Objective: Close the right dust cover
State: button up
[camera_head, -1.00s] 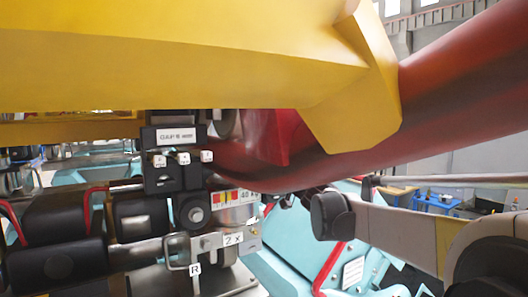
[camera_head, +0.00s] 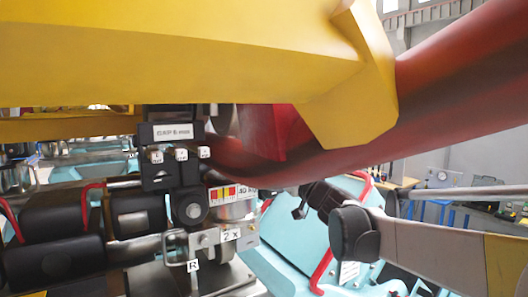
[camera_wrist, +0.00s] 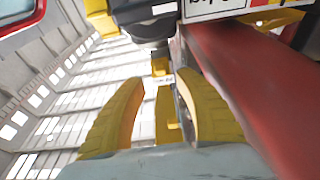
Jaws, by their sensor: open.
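I cannot pick out the right dust cover with certainty in either view. In the head view, a small tag marked R (camera_head: 193,266) hangs on a bent metal wire below a bracket marked 2 x (camera_head: 231,235). Above it stands a black block labelled GAP 6 mm (camera_head: 172,133). In the wrist view, my gripper (camera_wrist: 158,95) shows two yellow curved fingers set apart, with no held object visible between them. Beyond them is a yellow part with a small white label (camera_wrist: 163,80). In the head view, my arm is at the lower right; its fingers cannot be made out.
A large yellow beam (camera_head: 180,55) and a thick red tube (camera_head: 455,85) cross the top of the head view. Black rollers (camera_head: 65,237) lie at the lower left, and turquoise panels (camera_head: 285,245) are behind my arm. In the wrist view, a red beam (camera_wrist: 255,85) runs close on the right.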

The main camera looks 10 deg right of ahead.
jog(key=v, duration=0.5)
jog(key=shift+s+d, duration=0.1)
jog(key=shift+s, duration=0.15)
jog(key=shift+t+y, duration=0.3)
jog(key=shift+t, duration=0.4)
jog(key=b+x, duration=0.2)
jog(key=x, duration=0.2)
jog(key=b+x, duration=0.1)
jog(key=x, duration=0.3)
jog(key=f+b+x, duration=0.1)
jog(key=b+x, duration=0.1)
jog(key=x, duration=0.2)
jog(key=shift+w+f+b, duration=0.1)
jog(key=shift+w+b, duration=0.1)
jog(key=shift+b, duration=0.15)
